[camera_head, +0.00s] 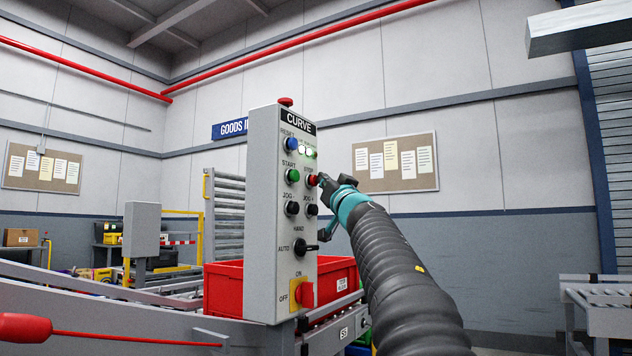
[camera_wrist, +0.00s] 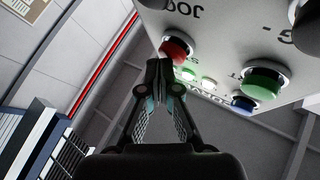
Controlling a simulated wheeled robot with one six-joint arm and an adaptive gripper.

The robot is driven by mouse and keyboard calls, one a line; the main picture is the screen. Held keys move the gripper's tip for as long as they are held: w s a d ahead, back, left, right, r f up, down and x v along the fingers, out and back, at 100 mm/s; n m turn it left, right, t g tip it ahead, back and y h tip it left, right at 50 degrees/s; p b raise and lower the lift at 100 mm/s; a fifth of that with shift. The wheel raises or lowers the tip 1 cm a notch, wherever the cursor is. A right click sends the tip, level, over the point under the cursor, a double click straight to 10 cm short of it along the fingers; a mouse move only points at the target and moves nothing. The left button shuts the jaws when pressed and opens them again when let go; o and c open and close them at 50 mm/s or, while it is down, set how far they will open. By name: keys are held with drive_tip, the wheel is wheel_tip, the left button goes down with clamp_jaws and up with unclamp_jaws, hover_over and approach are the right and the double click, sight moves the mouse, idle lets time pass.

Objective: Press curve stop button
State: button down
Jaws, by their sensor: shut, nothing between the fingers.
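The grey control panel (camera_head: 264,200) labelled CURVE stands upright in the middle of the head view. Its red STOP button (camera_head: 312,180) is on the right side, level with the green START button (camera_head: 292,176). In the wrist view the red button (camera_wrist: 177,47) is at the fingertips, with the green button (camera_wrist: 262,80) to its right. My gripper (camera_head: 322,180) is shut and empty, its tips right at the red button. It also shows in the wrist view (camera_wrist: 160,70). The tips overlap the button's edge; I cannot tell whether they press it in.
Black JOG buttons (camera_head: 292,208) and an AUTO/HAND switch (camera_head: 301,248) sit lower on the panel. A red ON/OFF switch (camera_head: 306,293) is near its bottom. A red crate (camera_head: 223,290) stands on the conveyor behind the panel. Open space lies to the panel's right.

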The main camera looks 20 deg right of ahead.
drive_tip(key=shift+w+a, duration=0.4)
drive_tip(key=shift+w, duration=0.1)
idle(0.7)
drive_tip(key=shift+s+d, duration=0.1)
drive_tip(key=shift+s, duration=0.05)
drive_tip(key=shift+s+d+p, duration=0.35)
drive_tip(key=shift+s+d, duration=0.3)
drive_tip(key=shift+s, duration=0.2)
drive_tip(key=shift+s+d, duration=0.1)
drive_tip(key=shift+s+d+p, duration=0.3)
drive_tip(key=shift+s+d, duration=0.45)
drive_tip(key=shift+s, duration=0.2)
drive_tip(key=shift+s+d+p, duration=0.25)
drive_tip(key=shift+s+d, duration=0.5)
drive_tip(key=shift+s, duration=0.2)
